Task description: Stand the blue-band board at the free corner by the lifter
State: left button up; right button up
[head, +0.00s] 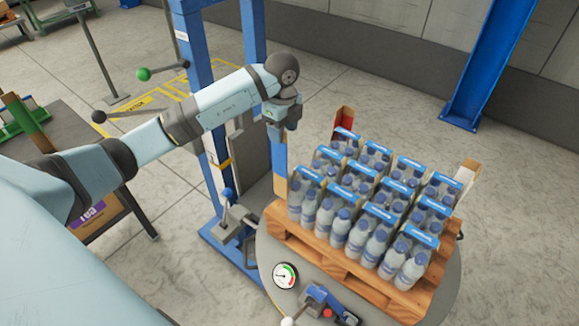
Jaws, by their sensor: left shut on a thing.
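My left gripper (284,122) points down at the left corner of the load and is shut on the blue-band board (280,158). The board hangs upright below it, blue above and brown at its lower end. Its lower end is beside the left corner of the bottle packs (366,212); I cannot tell whether it touches the wooden pallet (335,262). The blue lifter frame (200,90) stands just left of this corner. A red-marked board (343,122) stands at the back corner and a tan board (466,174) at the right corner. My right gripper is out of view.
The pallet sits on a round grey turntable (262,262) with a gauge (285,275) and a blue clamp (325,302) in front. A dark table (75,135) with a green rack (22,122) stands left. Blue posts rise behind; the floor at right is clear.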

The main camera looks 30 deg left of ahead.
aim_at(284, 165)
pick_arm(q)
notch_tip(284, 165, down, 13)
jog(key=shift+f+p, duration=0.2)
jog(key=shift+p, duration=0.1)
jog(key=shift+f, duration=0.1)
jog(key=o, duration=0.8)
